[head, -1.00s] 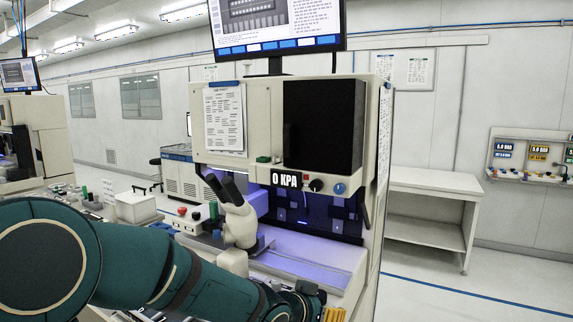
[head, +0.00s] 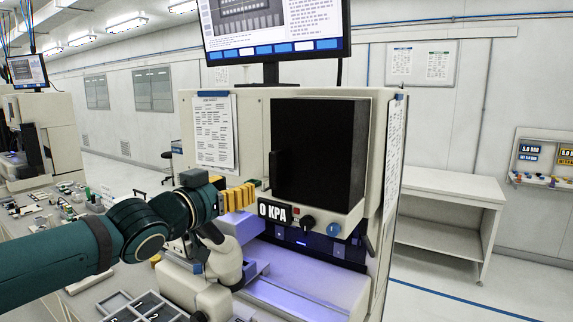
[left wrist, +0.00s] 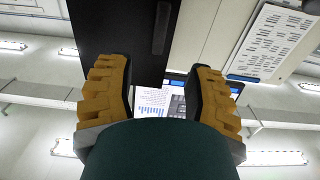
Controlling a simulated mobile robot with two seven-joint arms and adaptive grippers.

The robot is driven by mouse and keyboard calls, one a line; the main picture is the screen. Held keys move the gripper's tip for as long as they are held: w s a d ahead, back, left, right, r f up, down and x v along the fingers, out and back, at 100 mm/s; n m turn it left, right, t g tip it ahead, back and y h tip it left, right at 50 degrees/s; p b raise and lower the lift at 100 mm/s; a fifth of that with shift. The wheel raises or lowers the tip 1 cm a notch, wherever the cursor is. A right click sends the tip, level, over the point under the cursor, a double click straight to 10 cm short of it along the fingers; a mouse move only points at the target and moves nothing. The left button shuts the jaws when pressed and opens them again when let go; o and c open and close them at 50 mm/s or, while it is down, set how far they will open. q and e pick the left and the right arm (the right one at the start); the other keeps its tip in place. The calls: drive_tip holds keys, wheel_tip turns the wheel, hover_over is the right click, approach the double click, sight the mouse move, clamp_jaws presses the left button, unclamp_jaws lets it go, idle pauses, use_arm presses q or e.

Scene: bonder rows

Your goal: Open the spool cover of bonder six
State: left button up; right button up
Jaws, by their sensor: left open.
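The bonder (head: 255,120) is a cream machine with a black box-shaped cover (head: 318,150) on its front right; this looks like the spool cover, and it is shut. A dark vertical handle (head: 273,172) is on the cover's left edge. My left gripper (head: 243,195), with ochre fingers, is open and empty just left of the handle's lower end, in front of the machine. In the left wrist view, the cover (left wrist: 108,35) and handle (left wrist: 161,28) show beyond the open fingers (left wrist: 158,95). No number six is legible. My right gripper is not in view.
Below the cover are a 0 KPA display (head: 275,211) and knobs (head: 308,222). A microscope (head: 222,255) stands under my left forearm. A monitor (head: 275,30) sits above the machine. A compartment tray (head: 140,308) lies front left. A white bench (head: 440,235) stands right.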

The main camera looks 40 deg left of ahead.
sight(272, 171)
use_arm(q)
drive_tip(key=w, duration=0.4)
drive_tip(key=w+a, duration=0.1)
drive_tip(key=w, duration=0.9)
drive_tip(key=shift+a, duration=0.25)
drive_tip(key=shift+s, duration=0.15)
clamp_jaws()
